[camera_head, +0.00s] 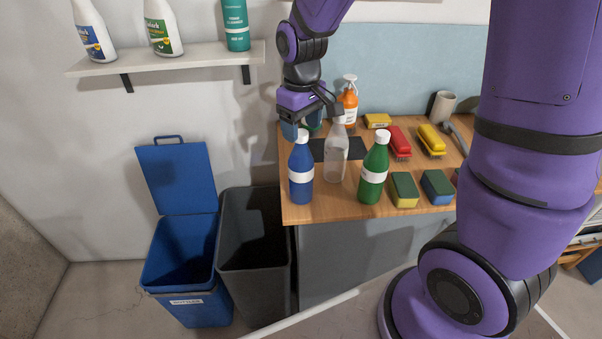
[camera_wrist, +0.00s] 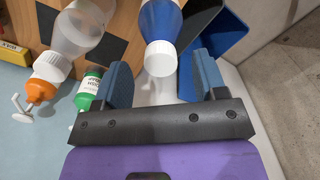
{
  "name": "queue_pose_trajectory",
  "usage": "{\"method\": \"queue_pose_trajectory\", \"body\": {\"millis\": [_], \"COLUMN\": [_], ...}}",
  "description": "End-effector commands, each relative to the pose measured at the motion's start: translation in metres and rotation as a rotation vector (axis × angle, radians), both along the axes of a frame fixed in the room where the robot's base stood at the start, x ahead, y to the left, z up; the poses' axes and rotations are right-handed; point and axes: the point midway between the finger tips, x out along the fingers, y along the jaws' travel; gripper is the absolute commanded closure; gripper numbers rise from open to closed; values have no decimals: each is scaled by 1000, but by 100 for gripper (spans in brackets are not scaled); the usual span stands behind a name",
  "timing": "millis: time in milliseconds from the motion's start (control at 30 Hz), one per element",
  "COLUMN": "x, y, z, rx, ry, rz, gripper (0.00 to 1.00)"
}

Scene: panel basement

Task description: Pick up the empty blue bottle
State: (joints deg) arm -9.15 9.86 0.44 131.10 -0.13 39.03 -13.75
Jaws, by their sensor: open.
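The blue bottle (camera_head: 301,178) stands upright near the left front corner of the wooden table, with a white cap and white label. Whether it is empty cannot be seen. My gripper (camera_head: 302,128) is above and behind its cap, jaws open and empty. In the wrist view, the blue bottle (camera_wrist: 161,22) points its white cap toward the gap between the two blue finger pads of my gripper (camera_wrist: 161,65). The cap appears just beyond the fingertips, and contact cannot be made out.
A clear bottle (camera_head: 336,160) and a green bottle (camera_head: 374,172) stand close to the right. An orange pump bottle (camera_head: 349,104) is behind. Sponges (camera_head: 404,190) and brushes lie farther right. A blue bin (camera_head: 188,262) and a grey bin (camera_head: 252,245) stand left of the table, below a shelf (camera_head: 170,60).

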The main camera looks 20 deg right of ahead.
Motion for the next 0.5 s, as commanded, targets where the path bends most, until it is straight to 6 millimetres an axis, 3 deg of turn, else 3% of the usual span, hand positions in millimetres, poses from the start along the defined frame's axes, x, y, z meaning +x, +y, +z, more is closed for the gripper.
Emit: {"method": "queue_pose_trajectory", "body": {"millis": [200, 500], "x": [1, 1], "y": [1, 1], "z": [-28, -33], "rx": [0, 0], "ry": [3, 0], "rz": [0, 0], "gripper": [35, 35]}}
